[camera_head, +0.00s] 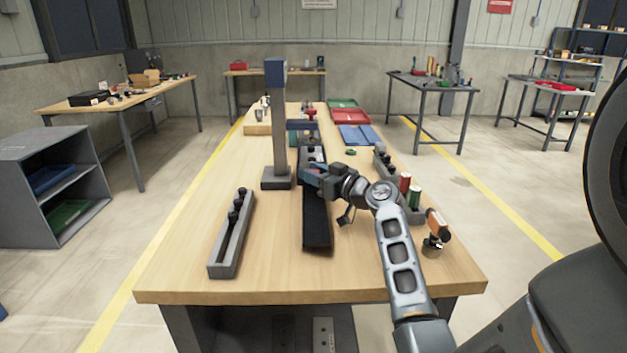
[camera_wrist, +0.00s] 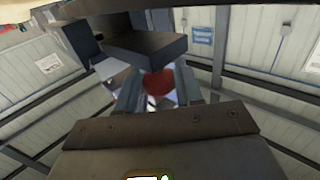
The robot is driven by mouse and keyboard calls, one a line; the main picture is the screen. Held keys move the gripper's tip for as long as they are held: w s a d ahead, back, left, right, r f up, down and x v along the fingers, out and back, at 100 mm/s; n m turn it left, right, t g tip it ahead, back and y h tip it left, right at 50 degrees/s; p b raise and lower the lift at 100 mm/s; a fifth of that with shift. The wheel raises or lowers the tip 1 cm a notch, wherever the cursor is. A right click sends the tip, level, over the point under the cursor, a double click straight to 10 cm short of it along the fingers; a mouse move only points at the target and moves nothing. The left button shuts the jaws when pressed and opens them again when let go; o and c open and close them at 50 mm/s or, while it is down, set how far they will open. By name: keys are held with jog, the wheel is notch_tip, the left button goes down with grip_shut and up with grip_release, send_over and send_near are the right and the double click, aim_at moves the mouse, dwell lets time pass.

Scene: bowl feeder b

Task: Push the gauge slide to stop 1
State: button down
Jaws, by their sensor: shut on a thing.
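A long dark track (camera_head: 317,225) runs lengthwise along the middle of the wooden table, with its near end bare. My gripper (camera_head: 312,174) is low over the track, just right of the grey post's foot, and is shut on a small part there, which I take to be the gauge slide. The slide is mostly hidden by my gripper in the head view. In the wrist view a dark red rounded piece (camera_wrist: 158,83) shows between the two grey-blue fingers (camera_wrist: 157,92). The stop marks cannot be read.
A grey post (camera_head: 276,120) with a blue top stands close left of my gripper. A grey tray (camera_head: 222,255) with black knobs lies at the left. Red and green cylinders (camera_head: 409,190) stand right of my arm. Red (camera_head: 349,117) and blue (camera_head: 357,136) trays lie farther back.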

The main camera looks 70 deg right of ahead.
jog(key=shift+r, duration=0.2)
jog(key=c, duration=0.8)
grip_release()
jog(key=shift+f, duration=0.1)
jog(key=shift+b+v, duration=0.85)
jog(key=shift+v, duration=3.05)
